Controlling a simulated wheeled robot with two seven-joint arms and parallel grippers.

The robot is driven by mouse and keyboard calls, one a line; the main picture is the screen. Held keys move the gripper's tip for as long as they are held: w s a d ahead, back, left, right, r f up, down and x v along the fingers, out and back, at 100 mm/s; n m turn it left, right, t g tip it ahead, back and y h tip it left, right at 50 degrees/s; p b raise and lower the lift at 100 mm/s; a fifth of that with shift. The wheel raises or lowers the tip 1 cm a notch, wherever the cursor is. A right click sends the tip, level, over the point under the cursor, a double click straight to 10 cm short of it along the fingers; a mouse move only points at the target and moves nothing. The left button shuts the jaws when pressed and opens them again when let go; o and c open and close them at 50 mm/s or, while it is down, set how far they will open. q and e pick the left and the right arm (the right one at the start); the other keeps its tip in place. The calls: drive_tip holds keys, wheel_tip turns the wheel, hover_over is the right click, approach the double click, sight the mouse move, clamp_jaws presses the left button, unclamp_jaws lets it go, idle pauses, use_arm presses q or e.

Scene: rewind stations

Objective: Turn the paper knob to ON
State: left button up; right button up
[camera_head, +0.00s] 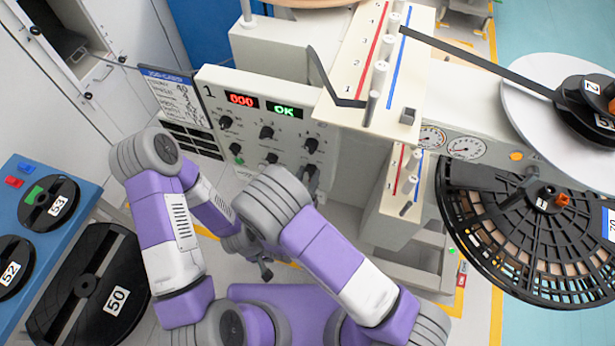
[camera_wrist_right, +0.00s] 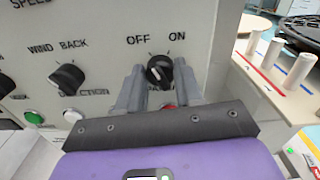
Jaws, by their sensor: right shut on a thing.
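The paper knob (camera_wrist_right: 159,71) is a black round knob on the pale panel, below the OFF and ON marks, in the right wrist view. My right gripper (camera_wrist_right: 159,86) has one grey finger on each side of it and is shut on it. The knob's pointer appears to lean up and left, towards OFF, but is small. The label below the knob is mostly hidden by the gripper. In the head view, my right gripper (camera_head: 311,177) is at the panel's lower right and covers this knob. My left gripper (camera_head: 265,270) hangs low, away from the panel; its jaws are unclear.
The wind direction knob (camera_wrist_right: 67,79) is left of the paper knob. A red button (camera_wrist_right: 168,107) and a white button (camera_wrist_right: 73,116) sit below. Guide posts (camera_wrist_right: 298,72) stand to the right.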

drive_tip(key=m+b, duration=0.3)
drive_tip(key=m, duration=0.2)
drive_tip(key=shift+f+b, duration=0.15)
drive_tip(key=shift+b, duration=0.2)
drive_tip(key=m+b, duration=0.3)
drive_tip(key=m, duration=0.1)
drive_tip(key=shift+d, duration=0.1)
drive_tip(key=shift+m+b, duration=0.9)
drive_tip(key=shift+b, duration=0.1)
drive_tip(key=o, duration=1)
drive_tip(key=shift+o, duration=0.2)
drive_tip(key=shift+s, duration=0.1)
drive_tip(key=p+v, duration=0.1)
drive_tip(key=v, duration=0.6)
drive_tip(key=shift+s, duration=0.2)
